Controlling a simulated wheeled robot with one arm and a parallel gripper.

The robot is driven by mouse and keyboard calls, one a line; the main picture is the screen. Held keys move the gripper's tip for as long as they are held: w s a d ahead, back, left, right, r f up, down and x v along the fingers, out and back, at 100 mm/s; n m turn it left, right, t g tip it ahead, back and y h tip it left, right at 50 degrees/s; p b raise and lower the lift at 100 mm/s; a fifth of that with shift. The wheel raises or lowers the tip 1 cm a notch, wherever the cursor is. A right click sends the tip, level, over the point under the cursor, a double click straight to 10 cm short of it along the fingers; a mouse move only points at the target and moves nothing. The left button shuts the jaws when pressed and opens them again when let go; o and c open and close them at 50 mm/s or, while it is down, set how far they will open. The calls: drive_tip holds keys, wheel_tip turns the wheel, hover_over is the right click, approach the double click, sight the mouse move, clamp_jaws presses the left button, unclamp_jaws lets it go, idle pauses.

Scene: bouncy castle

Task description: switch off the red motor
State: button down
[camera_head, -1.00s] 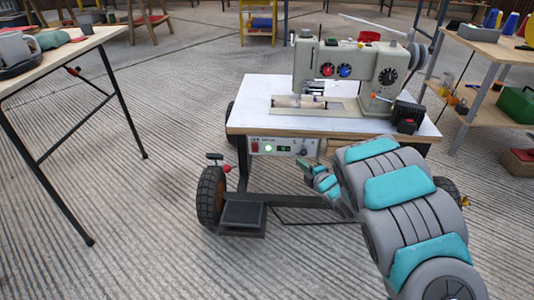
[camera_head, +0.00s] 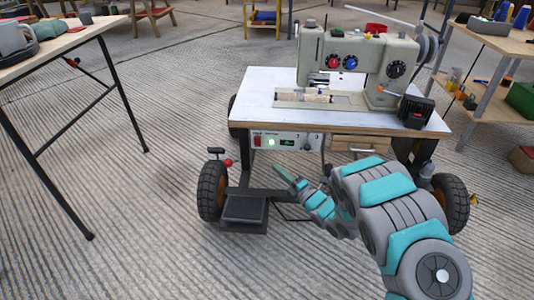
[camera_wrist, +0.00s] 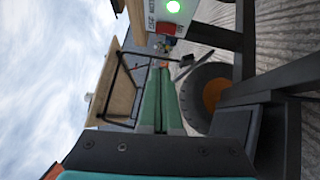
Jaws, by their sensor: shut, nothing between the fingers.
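The control box (camera_head: 287,141) hangs under the front edge of the sewing machine table (camera_head: 240,100). At its left end is a red switch (camera_head: 257,140), beside a lit green light (camera_head: 271,142). In the wrist view the red switch (camera_wrist: 167,28) and glowing green light (camera_wrist: 173,7) show near the top, beyond my fingertips. My gripper (camera_head: 278,168) is below the box, pointing up and left, apart from the switch. In the wrist view its green fingers (camera_wrist: 160,70) are together with nothing between them. I cannot make out a red motor body.
The sewing machine (camera_head: 345,60) stands on the table. A red-knobbed lever (camera_head: 228,162) and a wheel (camera_head: 212,190) are left of the box. A black pedal (camera_head: 244,210) sits low in front. A folding table (camera_head: 60,45) is at the left, with open floor between.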

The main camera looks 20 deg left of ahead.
approach(255, 141)
drive_tip(key=a, duration=0.4)
drive_tip(key=shift+w+a+r, duration=0.2)
drive_tip(key=shift+w+a, duration=0.05)
drive_tip(key=shift+w, duration=0.5)
drive_tip(key=shift+w+a+r, duration=0.2)
drive_tip(key=shift+w, duration=0.5)
